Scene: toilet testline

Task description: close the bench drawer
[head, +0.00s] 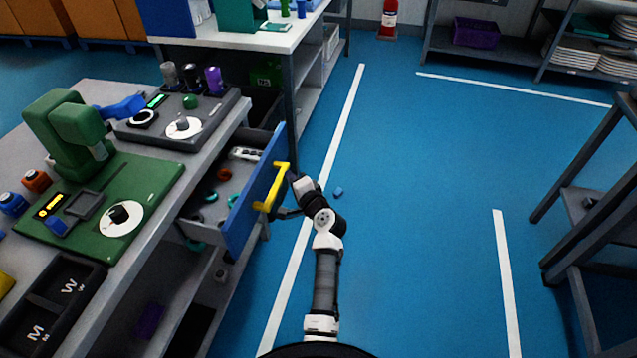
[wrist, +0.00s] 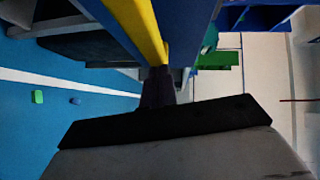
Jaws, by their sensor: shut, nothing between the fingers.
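The bench drawer (head: 255,195) stands pulled out from the bench, with a blue front and a yellow bar handle (head: 272,188). Small parts lie inside it, among them an orange ring and teal pieces. My gripper (head: 283,212) is at the outer side of the drawer front, by the lower end of the handle. In the wrist view, my dark fingers (wrist: 158,85) are together and empty, with their tips close to the yellow handle (wrist: 143,28) and blue front (wrist: 188,35). I cannot tell whether they touch.
The bench top (head: 150,215) carries a green press (head: 68,130) and a grey control unit (head: 185,120). The aisle floor (head: 420,200) is clear; a dark rack (head: 590,230) stands at right.

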